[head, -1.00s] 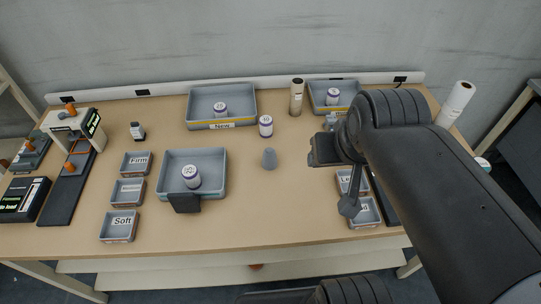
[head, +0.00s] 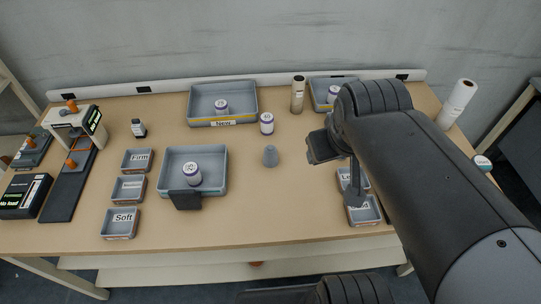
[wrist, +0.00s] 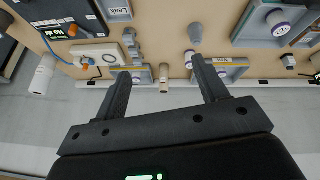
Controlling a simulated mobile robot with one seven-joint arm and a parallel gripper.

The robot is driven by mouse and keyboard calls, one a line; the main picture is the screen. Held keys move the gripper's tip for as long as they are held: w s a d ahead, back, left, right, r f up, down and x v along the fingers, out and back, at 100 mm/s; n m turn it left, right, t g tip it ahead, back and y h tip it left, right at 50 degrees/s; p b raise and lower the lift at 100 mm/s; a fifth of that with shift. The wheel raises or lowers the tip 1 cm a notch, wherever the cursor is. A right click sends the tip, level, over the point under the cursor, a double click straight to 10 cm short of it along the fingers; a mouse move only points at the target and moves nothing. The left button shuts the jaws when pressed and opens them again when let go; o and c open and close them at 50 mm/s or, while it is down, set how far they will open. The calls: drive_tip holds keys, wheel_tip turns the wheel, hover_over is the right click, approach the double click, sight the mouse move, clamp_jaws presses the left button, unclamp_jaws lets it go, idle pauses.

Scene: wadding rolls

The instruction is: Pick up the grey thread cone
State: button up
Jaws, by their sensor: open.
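The grey thread cone (head: 270,156) stands upright on the table, right of the middle grey tray. It also shows in the wrist view (wrist: 196,34), at the top, beyond the tip of the right-hand finger. My gripper (head: 316,149) is a short way to the right of the cone in the head view, apart from it. In the wrist view my gripper (wrist: 160,66) has its two fingers wide apart with nothing held between them. My arm covers part of the table's right side in the head view.
A white roll (head: 267,124) stands just behind the cone. The middle tray (head: 222,170) holds another roll; the New tray (head: 250,103) is at the back. A brown roll (head: 298,95) stands behind right. Small bins (head: 364,216) sit under my arm. Table in front of the cone is clear.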

drive_tip(key=w+f+n+h, duration=0.2)
drive_tip(key=w+f+n, duration=0.2)
drive_tip(key=w+n, duration=0.45)
drive_tip(key=n+g+y, duration=0.1)
drive_tip(key=n+y, duration=0.3)
drive_tip(key=n, duration=2.4)
approach(270, 150)
wheel_tip(270, 150, down, 2)
drive_tip(key=shift+w+x, duration=0.15)
drive_tip(key=shift+x, duration=1.3)
drive_tip(key=shift+w+x, duration=0.1)
drive_tip(key=shift+x, duration=1.35)
drive_tip(key=shift+x, duration=1.05)
drive_tip(key=shift+w+x, duration=0.25)
drive_tip(key=shift+x, duration=1.15)
drive_tip(key=shift+d, duration=0.1)
drive_tip(key=c, duration=1.1)
